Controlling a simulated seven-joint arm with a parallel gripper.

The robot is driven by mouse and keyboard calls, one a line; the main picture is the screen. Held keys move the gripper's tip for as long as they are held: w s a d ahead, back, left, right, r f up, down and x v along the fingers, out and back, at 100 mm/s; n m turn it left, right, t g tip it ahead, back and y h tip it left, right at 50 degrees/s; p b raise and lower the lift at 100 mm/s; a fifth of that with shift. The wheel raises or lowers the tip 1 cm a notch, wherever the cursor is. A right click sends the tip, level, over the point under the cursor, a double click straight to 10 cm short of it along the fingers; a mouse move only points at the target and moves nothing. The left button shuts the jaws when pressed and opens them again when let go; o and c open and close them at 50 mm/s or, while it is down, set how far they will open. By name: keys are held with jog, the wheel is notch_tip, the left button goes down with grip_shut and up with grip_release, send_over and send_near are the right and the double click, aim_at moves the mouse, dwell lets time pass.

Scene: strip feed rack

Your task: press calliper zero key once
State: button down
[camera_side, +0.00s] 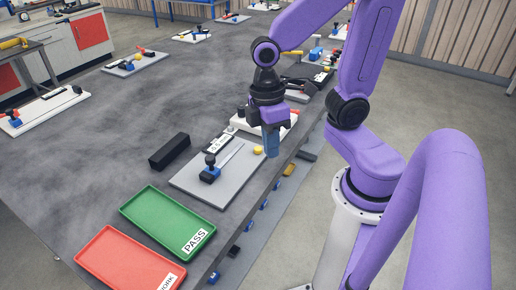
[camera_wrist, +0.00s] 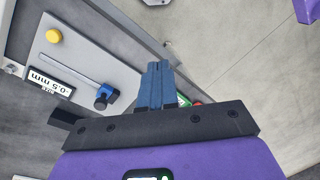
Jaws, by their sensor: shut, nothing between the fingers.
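A grey board (camera_side: 193,183) on the bench carries a calliper with a long thin beam (camera_side: 231,155) and a blue block with a black knob (camera_side: 210,171). Its white display (camera_wrist: 50,82) reads -0.5 mm, upside down in the wrist view. A yellow round button (camera_side: 257,149) sits near one end of the board; it also shows in the wrist view (camera_wrist: 53,36). My gripper (camera_side: 271,155) is shut and empty, its blue fingers pointing down just right of the button in the side view. In the wrist view the fingertips (camera_wrist: 158,64) appear well apart from the button.
A black block (camera_side: 169,151) lies left of the board. A green PASS tray (camera_side: 150,200) and a red tray (camera_side: 105,250) stand nearer the camera. White equipment (camera_side: 240,124) stands behind the board. The bench edge runs close along the board's right side.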

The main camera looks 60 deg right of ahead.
jog(key=shift+w+m+g+y, duration=0.5)
jog(key=shift+w+m+y, duration=0.4)
jog(key=shift+w, duration=1.45)
jog(key=m+t+y, duration=0.3)
jog(key=m+t, duration=0.7)
jog(key=m, duration=0.1)
send_over(261, 148)
jog(key=shift+f, duration=1.95)
jog(key=shift+d+f, duration=0.1)
jog(key=shift+f, duration=4.3)
